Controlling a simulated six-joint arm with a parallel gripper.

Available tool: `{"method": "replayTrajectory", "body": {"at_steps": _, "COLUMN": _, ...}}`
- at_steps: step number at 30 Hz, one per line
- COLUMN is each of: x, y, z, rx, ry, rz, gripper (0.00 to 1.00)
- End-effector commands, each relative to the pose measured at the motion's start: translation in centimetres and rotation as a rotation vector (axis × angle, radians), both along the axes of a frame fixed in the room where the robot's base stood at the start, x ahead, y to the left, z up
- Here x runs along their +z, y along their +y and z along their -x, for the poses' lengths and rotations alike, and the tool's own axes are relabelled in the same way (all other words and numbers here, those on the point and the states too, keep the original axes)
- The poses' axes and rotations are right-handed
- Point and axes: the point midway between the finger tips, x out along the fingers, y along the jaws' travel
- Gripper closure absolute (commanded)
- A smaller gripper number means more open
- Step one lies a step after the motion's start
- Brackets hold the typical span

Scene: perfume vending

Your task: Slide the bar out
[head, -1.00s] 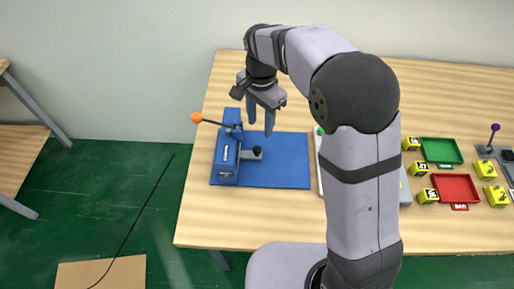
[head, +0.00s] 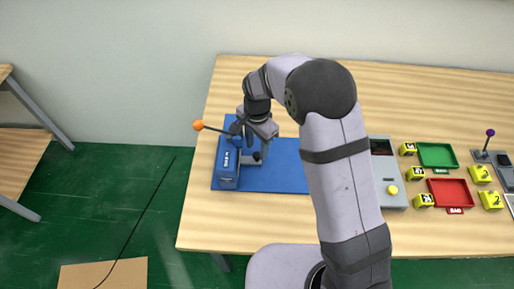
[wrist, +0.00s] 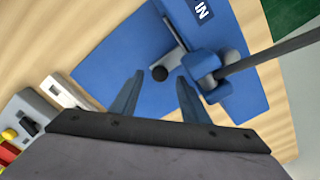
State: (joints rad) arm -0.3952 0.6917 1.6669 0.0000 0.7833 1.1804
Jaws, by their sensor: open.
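The blue machine (head: 228,165) stands on the left of a blue base plate (head: 287,182). A grey bar (head: 248,161) with a black knob (head: 257,156) sticks out of its right side. I cannot tell if a finger touches the knob.
A lever with an orange ball (head: 198,125) reaches left from the machine; its shaft (wrist: 270,50) runs close to my right finger in the wrist view. A grey box with a yellow button (head: 392,190), green tray (head: 437,144), red tray (head: 468,193) and several yellow blocks are farther right.

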Motion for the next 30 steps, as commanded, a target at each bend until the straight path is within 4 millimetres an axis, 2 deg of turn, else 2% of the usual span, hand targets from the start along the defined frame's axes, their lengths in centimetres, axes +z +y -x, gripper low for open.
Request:
{"method": "replayTrajectory", "body": {"at_steps": 7, "x": -2.3, "y": 0.0, "z": 0.0, "rx": 0.0, "ry": 0.001, "rz": 0.001, "gripper": 0.58}}
{"method": "replayTrajectory", "body": {"at_steps": 19, "x": -2.8, "y": 0.0, "z": 0.0, "rx": 0.0, "ry": 0.0, "rz": 0.0, "gripper": 0.58}}
{"method": "replayTrajectory", "body": {"at_steps": 24, "x": -2.8, "y": 0.0, "z": 0.0, "rx": 0.0, "ry": 0.0, "rz": 0.0, "gripper": 0.99}}
{"method": "replayTrajectory", "body": {"at_steps": 30, "x": -2.8, "y": -0.1, "z": 0.0, "rx": 0.0, "ry": 0.0, "rz": 0.0, "gripper": 1.0}}
